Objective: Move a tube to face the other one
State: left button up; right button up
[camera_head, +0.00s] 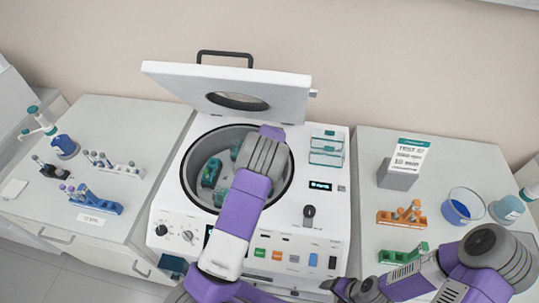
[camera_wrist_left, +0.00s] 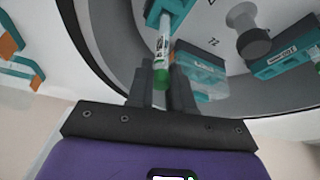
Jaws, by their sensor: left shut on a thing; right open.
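In the left wrist view a white-labelled tube with a green cap (camera_wrist_left: 160,74) stands between the fingers of my left gripper (camera_wrist_left: 168,88), which is shut on it. Its far end is by a teal bucket (camera_wrist_left: 170,8); I cannot tell whether it is inside. Another teal bucket (camera_wrist_left: 288,54) is at the right, with a small green-tipped piece at the frame edge, perhaps the other tube. In the head view my left arm reaches into the open centrifuge (camera_head: 329,212) and hides its gripper and the tube. My right gripper (camera_head: 352,290) is open and empty at the bottom right.
The centrifuge lid (camera_head: 180,81) is raised. More teal buckets (camera_head: 211,171) show in the bowl. Tube racks stand on the left bench (camera_head: 140,115). An orange rack (camera_head: 402,218), a green rack (camera_head: 403,255) and a blue-filled bowl (camera_head: 462,207) stand on the right bench.

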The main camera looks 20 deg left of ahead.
pick_arm(q)
jog(key=shift+f, duration=0.3)
jog(key=shift+f+b, duration=1.45)
jog(key=shift+f, duration=0.1)
jog(key=o, duration=0.9)
jog(key=shift+r, duration=0.1)
jog(key=v, duration=0.7)
jog(key=shift+s+d+r, duration=0.1)
jog(key=shift+r, duration=0.1)
dwell(0.3)
